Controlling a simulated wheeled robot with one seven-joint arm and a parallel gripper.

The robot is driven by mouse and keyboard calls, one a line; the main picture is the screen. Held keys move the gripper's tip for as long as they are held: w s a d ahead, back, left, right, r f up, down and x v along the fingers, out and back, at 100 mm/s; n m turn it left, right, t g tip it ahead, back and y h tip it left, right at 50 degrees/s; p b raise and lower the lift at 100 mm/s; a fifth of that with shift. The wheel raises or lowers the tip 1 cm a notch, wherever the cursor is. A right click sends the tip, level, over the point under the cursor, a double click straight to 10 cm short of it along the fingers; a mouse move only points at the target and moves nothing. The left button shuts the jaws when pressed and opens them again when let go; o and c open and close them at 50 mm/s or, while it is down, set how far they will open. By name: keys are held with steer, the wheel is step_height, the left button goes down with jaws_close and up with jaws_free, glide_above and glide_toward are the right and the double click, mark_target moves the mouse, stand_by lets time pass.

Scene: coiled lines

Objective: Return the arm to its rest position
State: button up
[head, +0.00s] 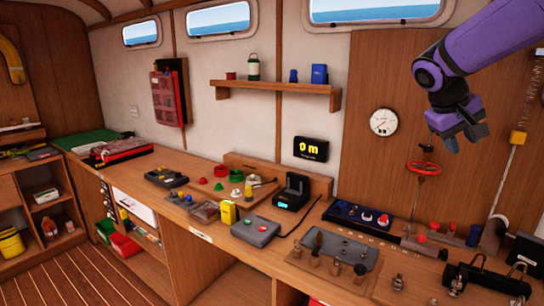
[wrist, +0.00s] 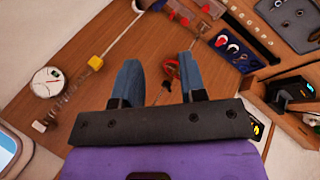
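My purple arm comes in from the upper right of the head view. My gripper (head: 455,135) is in the air in front of the wooden wall panel, above the right part of the workbench. In the wrist view, the two blue-grey fingers of my gripper (wrist: 159,62) stand well apart with nothing held between them. A red ring-shaped handle (head: 422,168) is below the gripper in the head view, apart from it. The red handle (wrist: 170,68) shows beyond the gap between the fingers in the wrist view.
A round white gauge (head: 384,122) is on the panel left of my gripper. A spring with a yellow block (head: 518,137) hangs to the right. The workbench below holds a blue knob panel (head: 358,217), a grey tool mat (head: 345,248) and several fittings. A shelf (head: 280,88) is farther left.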

steer(key=s+a+f+t+y, duration=0.1)
steer(key=s+a+y, duration=0.2)
steer(key=s, duration=0.9)
steer(key=s+a+f+t+y, duration=0.2)
steer(key=s+a, duration=0.5)
steer(key=s, duration=0.5)
steer(key=shift+s+a+t+y, duration=0.2)
steer(key=shift+s+t+y, duration=0.15)
steer(key=shift+y, duration=0.55)
steer(key=shift+f, duration=0.1)
